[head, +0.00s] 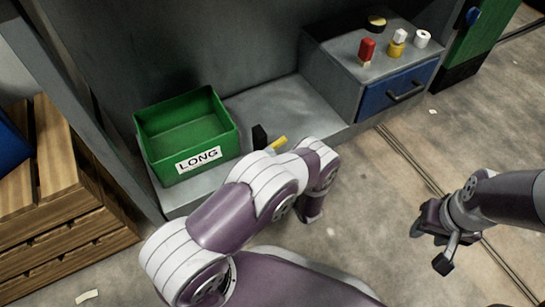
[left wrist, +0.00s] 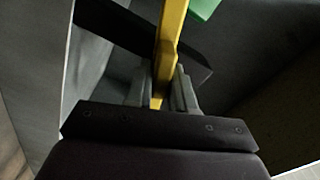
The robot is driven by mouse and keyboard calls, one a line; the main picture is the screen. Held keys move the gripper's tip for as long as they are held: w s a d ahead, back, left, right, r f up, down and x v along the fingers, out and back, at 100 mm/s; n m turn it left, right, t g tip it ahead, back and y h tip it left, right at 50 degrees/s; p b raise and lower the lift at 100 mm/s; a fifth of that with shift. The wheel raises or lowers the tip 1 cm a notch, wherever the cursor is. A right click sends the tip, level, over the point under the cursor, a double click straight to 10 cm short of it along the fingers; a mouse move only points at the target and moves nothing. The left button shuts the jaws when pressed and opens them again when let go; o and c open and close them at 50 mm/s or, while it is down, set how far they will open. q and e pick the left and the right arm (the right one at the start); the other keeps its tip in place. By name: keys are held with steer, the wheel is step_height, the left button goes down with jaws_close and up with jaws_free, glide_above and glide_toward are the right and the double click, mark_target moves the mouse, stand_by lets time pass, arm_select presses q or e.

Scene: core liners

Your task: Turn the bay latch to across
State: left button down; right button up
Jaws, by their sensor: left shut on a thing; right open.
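A yellow bar, which I take to be the bay latch (head: 279,144), shows just beyond my left arm at the grey bay's front, beside a small black upright piece (head: 259,137). In the left wrist view the yellow latch (left wrist: 170,40) runs up between the fingers of my left gripper (left wrist: 163,88), which is shut on it. A dark bar (left wrist: 128,35) passes behind the latch there. In the head view my left arm hides the left fingers and most of the latch. My right gripper (head: 430,248) is open and empty above the floor at the right.
A green bin (head: 165,160) marked LONG stands in the bay, left of the latch. A grey cabinet (head: 335,75) with a blue drawer (head: 372,101) and several small items on top stands right. Wooden crates (head: 60,225) are at far left. Floor between the arms is clear.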

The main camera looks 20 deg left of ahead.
arm_select(q)
steer(key=shift+f+m+b, duration=0.2)
steer(key=shift+m+b, duration=0.2)
steer(key=shift+m, duration=1.5)
steer(key=c, duration=1.1)
jaws_free()
steer(key=shift+d, duration=0.1)
